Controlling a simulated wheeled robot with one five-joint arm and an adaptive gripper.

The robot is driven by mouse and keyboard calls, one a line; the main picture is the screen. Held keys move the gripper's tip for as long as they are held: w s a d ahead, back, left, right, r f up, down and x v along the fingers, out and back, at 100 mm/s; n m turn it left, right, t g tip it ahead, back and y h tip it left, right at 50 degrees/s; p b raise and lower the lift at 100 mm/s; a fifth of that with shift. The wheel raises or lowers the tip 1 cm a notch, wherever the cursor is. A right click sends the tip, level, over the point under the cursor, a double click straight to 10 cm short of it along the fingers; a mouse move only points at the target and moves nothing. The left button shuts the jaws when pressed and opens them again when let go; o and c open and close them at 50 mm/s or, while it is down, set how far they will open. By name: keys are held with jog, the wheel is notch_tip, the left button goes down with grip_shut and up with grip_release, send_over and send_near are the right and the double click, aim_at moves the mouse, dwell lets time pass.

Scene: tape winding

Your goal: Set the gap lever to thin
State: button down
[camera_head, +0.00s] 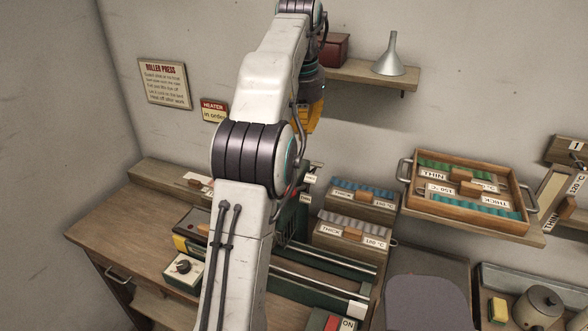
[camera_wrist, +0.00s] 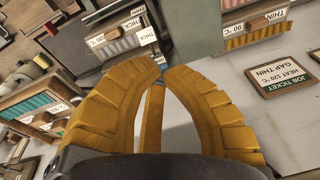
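My gripper (camera_head: 306,118) has yellow fingers and hangs above the back of the roller press (camera_head: 318,262), near the wall. In the wrist view, the fingertips of my gripper (camera_wrist: 162,70) lie close together, with a narrow tan strip between the fingers; I cannot tell whether they are shut. I cannot make out the gap lever itself; my arm covers part of the press. The job ticket (camera_wrist: 284,75) in the wrist view reads heat 120 °C, gap thin.
Bins of strips (camera_head: 352,232) stand behind the press. A wooden tray (camera_head: 410,200) sits on a shelf at right. A wall shelf (camera_head: 362,75) holds a funnel (camera_head: 391,57) and a red box (camera_head: 334,48). A dial box (camera_head: 184,269) stands left of my arm. The bench's left end is clear.

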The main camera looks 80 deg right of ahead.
jog(key=b, duration=0.4)
send_over(302, 188)
notch_tip(302, 188, down, 9)
jog(key=shift+d+f, duration=0.1)
jog(key=shift+f, duration=0.05)
jog(key=shift+w+a+f+b, duration=0.2)
jog(key=shift+a+b, duration=0.05)
jog(key=shift+a, duration=0.3)
jog(key=shift+w+a+f+b, duration=0.2)
jog(key=shift+w+a, duration=0.05)
jog(key=shift+a, duration=0.35)
jog(key=shift+w+a+f+b, duration=0.2)
jog(key=shift+a+b, duration=0.05)
jog(key=shift+a, duration=0.3)
jog(key=shift+w+a+f+b, duration=0.1)
jog(key=shift+a+f+b, duration=0.45)
jog(key=shift+f, duration=0.1)
jog(key=shift+a+f, duration=0.1)
jog(key=shift+f, duration=0.2)
jog(key=shift+w+a+f, duration=0.15)
jog(key=shift+a, duration=0.35)
jog(key=shift+d, duration=0.1)
